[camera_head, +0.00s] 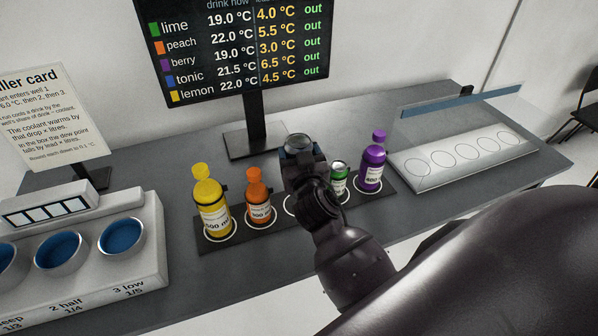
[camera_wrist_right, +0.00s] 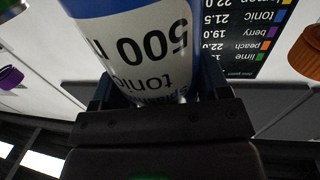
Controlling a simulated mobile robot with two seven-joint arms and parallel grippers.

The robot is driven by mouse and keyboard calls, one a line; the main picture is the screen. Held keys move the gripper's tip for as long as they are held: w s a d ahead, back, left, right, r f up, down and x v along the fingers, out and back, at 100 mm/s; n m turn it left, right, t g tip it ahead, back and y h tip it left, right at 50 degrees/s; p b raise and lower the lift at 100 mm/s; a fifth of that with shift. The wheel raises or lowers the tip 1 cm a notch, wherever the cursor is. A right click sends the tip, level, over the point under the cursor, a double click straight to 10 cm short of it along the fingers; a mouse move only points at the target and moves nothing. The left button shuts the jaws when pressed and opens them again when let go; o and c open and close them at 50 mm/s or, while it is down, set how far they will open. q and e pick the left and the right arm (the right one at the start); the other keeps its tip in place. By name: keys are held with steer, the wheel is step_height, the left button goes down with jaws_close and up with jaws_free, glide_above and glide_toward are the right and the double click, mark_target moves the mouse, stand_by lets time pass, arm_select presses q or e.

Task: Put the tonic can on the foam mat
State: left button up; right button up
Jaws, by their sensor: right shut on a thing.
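The tonic can (camera_wrist_right: 140,40) is blue with a white label reading "500" and "tonic", and fills the upper middle of the right wrist view. My right gripper (camera_wrist_right: 155,92) is shut on it. In the head view my right gripper (camera_head: 302,165) is above the middle of the dark mat and hides most of the can; only its round top (camera_head: 298,143) shows. A dark mat (camera_head: 240,240) with white circles lies on the table; I cannot tell for sure that it is the foam mat. My left gripper is not in view.
Yellow (camera_head: 210,205), orange (camera_head: 258,200), green (camera_head: 339,178) and purple (camera_head: 372,165) drinks stand on the dark mat. A white panel (camera_head: 425,182) with empty circles lies right, behind a clear screen. A chiller (camera_head: 150,260) with blue wells stands left; a display (camera_head: 235,50) stands behind.

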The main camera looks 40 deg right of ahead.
steer(key=shift+f+b, duration=0.65)
steer(key=shift+f, duration=2)
steer(key=o, duration=1.3)
